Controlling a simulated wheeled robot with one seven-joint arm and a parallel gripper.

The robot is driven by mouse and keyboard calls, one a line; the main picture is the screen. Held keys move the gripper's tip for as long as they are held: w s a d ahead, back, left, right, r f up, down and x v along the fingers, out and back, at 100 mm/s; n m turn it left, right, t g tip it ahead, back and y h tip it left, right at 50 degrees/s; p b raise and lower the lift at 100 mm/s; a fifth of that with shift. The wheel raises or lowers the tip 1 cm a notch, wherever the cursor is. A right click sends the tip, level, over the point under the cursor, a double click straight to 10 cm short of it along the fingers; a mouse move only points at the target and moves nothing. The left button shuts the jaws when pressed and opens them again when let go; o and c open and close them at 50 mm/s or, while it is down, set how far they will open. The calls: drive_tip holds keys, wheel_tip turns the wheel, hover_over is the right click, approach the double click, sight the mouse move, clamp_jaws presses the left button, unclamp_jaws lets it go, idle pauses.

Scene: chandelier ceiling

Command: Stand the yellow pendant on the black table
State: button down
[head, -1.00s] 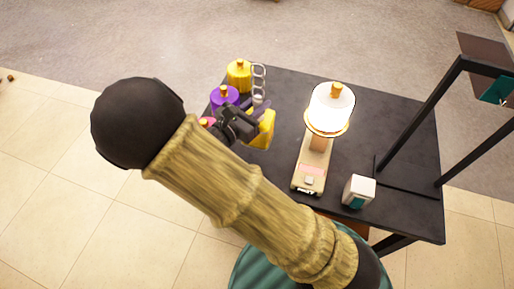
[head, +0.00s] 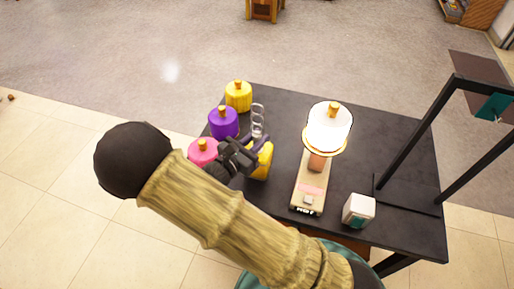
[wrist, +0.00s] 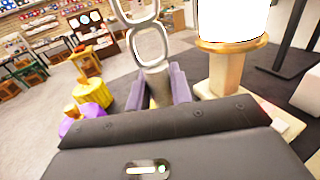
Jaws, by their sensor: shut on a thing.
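My gripper (head: 248,153) is shut on the yellow pendant (head: 262,162), near the left side of the black table (head: 385,150). The pendant is upright, with its loose chain links (head: 258,118) rising above the gripper. In the wrist view, the purple fingers (wrist: 158,90) close on the grey neck (wrist: 155,78) below the links (wrist: 150,42), with a little yellow showing between them. The pendant's lower end is partly hidden, so I cannot tell whether it touches the table.
A yellow (head: 238,97), a purple (head: 223,122) and a pink (head: 203,151) capped object line the left edge. A glowing lamp (head: 329,128) stands on a beige scale (head: 308,190) to the right. A white box (head: 359,210) and a black frame (head: 412,135) are farther right.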

drive_tip(key=shift+s+a+f, duration=0.1)
drive_tip(key=shift+a+f, duration=0.1)
drive_tip(key=shift+f, duration=1.75)
drive_tip(key=shift+d+f, duration=0.1)
drive_tip(key=shift+f, duration=0.2)
drive_tip(key=c, duration=1.3)
unclamp_jaws()
drive_tip(key=shift+o, duration=0.2)
drive_tip(key=b+v, duration=0.1)
drive_tip(key=v, duration=1.1)
